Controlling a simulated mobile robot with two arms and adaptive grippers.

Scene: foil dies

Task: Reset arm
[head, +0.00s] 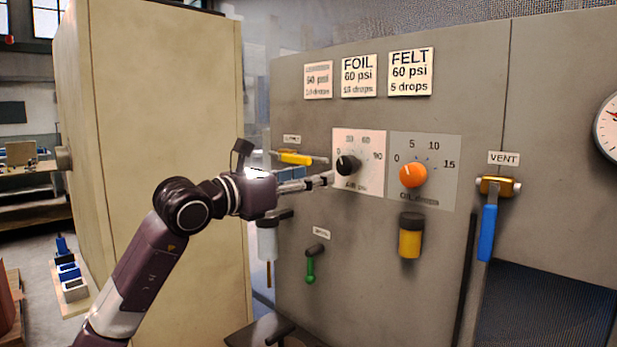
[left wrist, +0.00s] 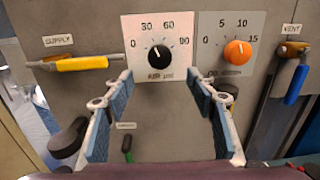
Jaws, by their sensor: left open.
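My left gripper (head: 328,180) is in front of the grey panel, with its fingertips just left of the black air knob (head: 347,166) in the head view. In the left wrist view its two blue-padded fingers (left wrist: 168,85) are spread apart with nothing between them. The black knob (left wrist: 159,58) shows beyond and above the gap between the fingers, its white mark pointing up and slightly left. The orange oil knob (head: 413,174) is to the right, on a grey dial plate. My right gripper is in neither view.
A yellow supply handle (head: 297,158) lies level at the left. A blue vent handle (head: 487,232) hangs down at the right. A green handle (head: 310,265) hangs below the dials. A yellow-filled cup (head: 410,240) sticks out under the orange knob. A beige cabinet (head: 160,120) stands behind my left arm.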

